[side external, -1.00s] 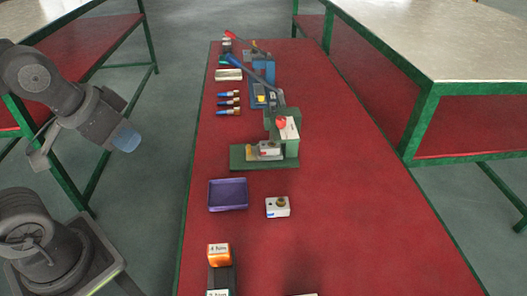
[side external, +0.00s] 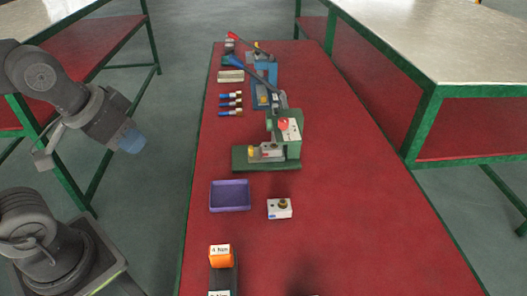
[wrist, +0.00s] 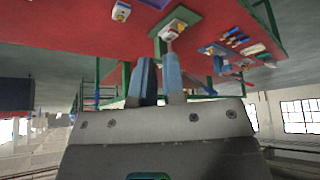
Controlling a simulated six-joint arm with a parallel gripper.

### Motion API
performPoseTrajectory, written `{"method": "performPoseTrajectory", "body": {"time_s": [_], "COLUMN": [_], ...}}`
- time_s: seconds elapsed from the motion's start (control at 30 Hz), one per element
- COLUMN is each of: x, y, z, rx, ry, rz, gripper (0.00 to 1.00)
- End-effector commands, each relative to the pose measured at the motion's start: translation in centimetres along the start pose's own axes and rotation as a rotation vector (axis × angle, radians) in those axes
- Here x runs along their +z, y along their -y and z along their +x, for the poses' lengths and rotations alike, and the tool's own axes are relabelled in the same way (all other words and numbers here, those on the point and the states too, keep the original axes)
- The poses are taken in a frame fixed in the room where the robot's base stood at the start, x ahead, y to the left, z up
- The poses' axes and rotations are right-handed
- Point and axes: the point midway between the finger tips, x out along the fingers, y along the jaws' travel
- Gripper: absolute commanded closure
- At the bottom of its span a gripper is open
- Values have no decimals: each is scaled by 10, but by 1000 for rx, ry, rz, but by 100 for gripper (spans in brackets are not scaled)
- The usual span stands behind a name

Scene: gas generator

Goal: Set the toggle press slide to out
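The press with the green base and frame (side external: 295,148) stands on the red bench. A small grey-and-white slide part with a yellow spot (side external: 253,152) sits low on its left side. I cannot tell exactly how far the slide extends. A dark lever with a blue end (side external: 238,62) reaches back behind the press. My gripper (side external: 132,140) hangs left of the bench, well clear of the press. The wrist view shows my two blue-tipped fingers (wrist: 160,65) with a narrow empty gap between them. The press base also shows upside down beyond the fingertips (wrist: 184,20).
A purple tray (side external: 230,195) and a white block with a brass fitting (side external: 280,208) lie in front of the press. An orange block (side external: 220,260) stands nearer. Several blue-handled pieces (side external: 231,104) and a blue fixture (side external: 262,95) lie behind. The bench's right side is clear.

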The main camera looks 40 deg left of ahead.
Motion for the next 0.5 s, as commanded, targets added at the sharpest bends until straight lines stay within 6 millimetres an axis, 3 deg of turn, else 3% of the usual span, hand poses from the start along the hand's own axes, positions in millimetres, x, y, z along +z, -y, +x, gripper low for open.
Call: {"method": "performPoseTrajectory", "body": {"time_s": [0.17,0.4,0.5], "x": [-13,-56,-76], "y": [-8,-16,-10], "z": [18,66,90], "rx": [90,304,390], "ry": [130,400,497], "rz": [-174,-657,-879], "gripper": [72,49,49]}}
